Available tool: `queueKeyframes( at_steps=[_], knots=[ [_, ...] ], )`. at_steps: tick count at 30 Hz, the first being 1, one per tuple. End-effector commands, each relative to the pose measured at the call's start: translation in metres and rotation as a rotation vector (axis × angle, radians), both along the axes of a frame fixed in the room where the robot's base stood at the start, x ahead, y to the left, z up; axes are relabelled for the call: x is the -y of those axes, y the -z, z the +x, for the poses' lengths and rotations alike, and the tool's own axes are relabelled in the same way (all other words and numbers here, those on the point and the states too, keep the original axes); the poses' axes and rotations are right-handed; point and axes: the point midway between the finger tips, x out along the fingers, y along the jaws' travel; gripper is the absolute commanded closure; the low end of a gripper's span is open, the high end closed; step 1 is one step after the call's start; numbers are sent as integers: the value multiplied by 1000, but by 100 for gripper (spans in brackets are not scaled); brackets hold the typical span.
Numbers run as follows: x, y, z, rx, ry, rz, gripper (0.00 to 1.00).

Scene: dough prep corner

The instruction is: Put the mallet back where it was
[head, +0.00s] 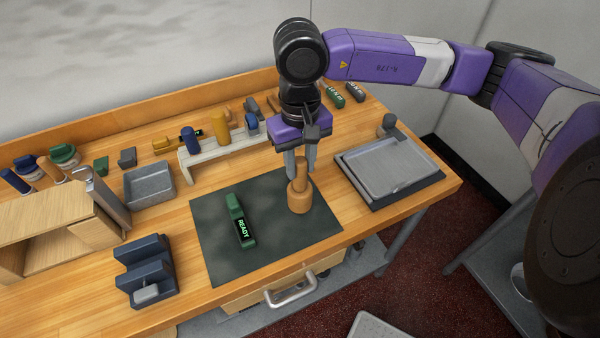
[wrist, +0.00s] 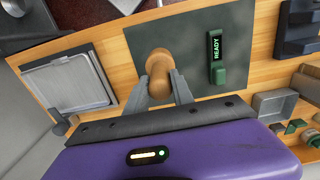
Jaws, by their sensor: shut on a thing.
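The wooden mallet (head: 300,201) is upright with its thick head down, at the right part of the dark mat (head: 215,270). My gripper (head: 301,170) points down from above and is shut on the mallet's handle. In the wrist view the mallet (wrist: 157,65) shows between the two fingers of my gripper (wrist: 161,82). I cannot tell whether the mallet's head touches the mat or hangs just above it.
A green device reading READY (head: 241,224) lies on the mat, left of the mallet. A grey tray (head: 388,165) is to the right. A pale rack (head: 200,170) with upright handles stands behind. A grey bin (head: 150,185) and a dark blue block (head: 146,275) are at left.

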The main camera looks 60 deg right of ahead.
Motion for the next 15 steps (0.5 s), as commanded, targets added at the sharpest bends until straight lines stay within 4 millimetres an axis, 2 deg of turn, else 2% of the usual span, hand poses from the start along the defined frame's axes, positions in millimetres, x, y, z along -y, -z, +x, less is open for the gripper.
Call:
queueKeyframes(
  at_steps=[5, 12, 15],
  knots=[
    [0, 11, 0, 0, 1, 1, 100],
    [0, 40, 0, 1, 2, 2, 100],
    [0, 45, 0, 1, 1, 0, 100]
  ],
)
